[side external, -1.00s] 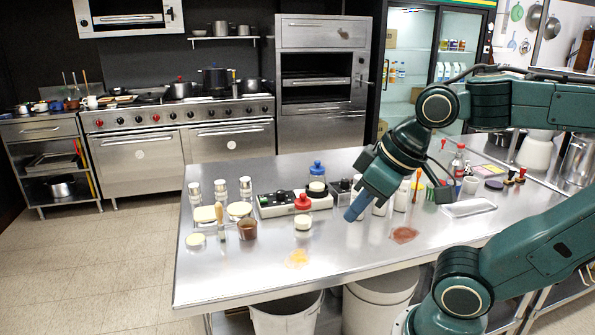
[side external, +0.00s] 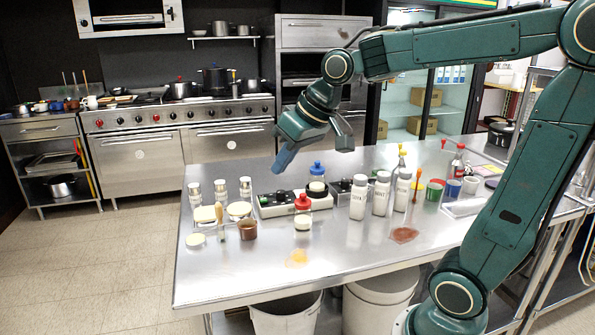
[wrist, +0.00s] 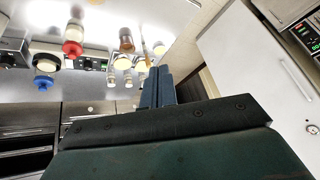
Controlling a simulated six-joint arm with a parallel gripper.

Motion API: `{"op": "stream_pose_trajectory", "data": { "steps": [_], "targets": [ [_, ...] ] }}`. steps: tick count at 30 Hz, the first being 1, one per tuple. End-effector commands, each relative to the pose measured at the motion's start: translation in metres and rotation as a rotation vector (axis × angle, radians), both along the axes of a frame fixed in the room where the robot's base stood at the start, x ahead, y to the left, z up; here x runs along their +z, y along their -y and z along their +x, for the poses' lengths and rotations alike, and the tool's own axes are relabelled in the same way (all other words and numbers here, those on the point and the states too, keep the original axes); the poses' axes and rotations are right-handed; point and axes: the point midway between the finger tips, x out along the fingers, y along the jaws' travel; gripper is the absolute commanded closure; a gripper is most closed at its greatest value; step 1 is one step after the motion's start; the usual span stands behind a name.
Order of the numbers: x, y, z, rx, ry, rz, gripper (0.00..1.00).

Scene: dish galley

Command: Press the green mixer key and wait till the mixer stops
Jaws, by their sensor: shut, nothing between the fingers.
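A white mixer base with a dark top (side external: 275,208) stands on the steel table, with a small green spot (side external: 281,196) on its dark part; the key's detail is too small to read. I cannot tell whether the mixer runs.
White shakers (side external: 381,194) stand to the right of the mixer, with coloured cups (side external: 453,188) beyond. Small shakers (side external: 220,190), pale discs and a brown cup (side external: 247,230) are at left. Orange (side external: 297,258) and brown (side external: 404,235) spills mark the table. Its front edge is fairly clear.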

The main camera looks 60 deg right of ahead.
Motion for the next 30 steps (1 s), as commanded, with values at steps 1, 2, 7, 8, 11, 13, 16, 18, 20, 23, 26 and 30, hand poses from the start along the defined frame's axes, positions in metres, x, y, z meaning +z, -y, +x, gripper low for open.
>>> {"op": "stream_pose_trajectory", "data": {
  "steps": [1, 2, 7, 8, 11, 13, 16, 18, 20, 23, 26, 30],
  "targets": [
    [-0.001, 0.005, 0.010, -0.007, -0.001, 0.010, 1.00],
    [-0.001, 0.008, 0.016, -0.011, 0.001, 0.015, 1.00],
    [-0.005, 0.025, 0.048, -0.029, 0.012, 0.050, 1.00],
    [-0.005, 0.028, 0.053, -0.032, 0.015, 0.055, 1.00],
    [-0.009, 0.040, 0.071, -0.042, 0.021, 0.076, 1.00],
    [-0.012, 0.049, 0.083, -0.050, 0.027, 0.092, 1.00],
    [-0.018, 0.062, 0.100, -0.062, 0.035, 0.114, 1.00],
    [-0.022, 0.072, 0.111, -0.071, 0.042, 0.130, 1.00],
    [-0.026, 0.081, 0.120, -0.078, 0.047, 0.143, 1.00],
    [-0.034, 0.096, 0.135, -0.090, 0.056, 0.168, 1.00],
    [-0.043, 0.112, 0.148, -0.104, 0.066, 0.192, 1.00],
    [-0.056, 0.135, 0.165, -0.122, 0.082, 0.227, 1.00]
  ]
}}
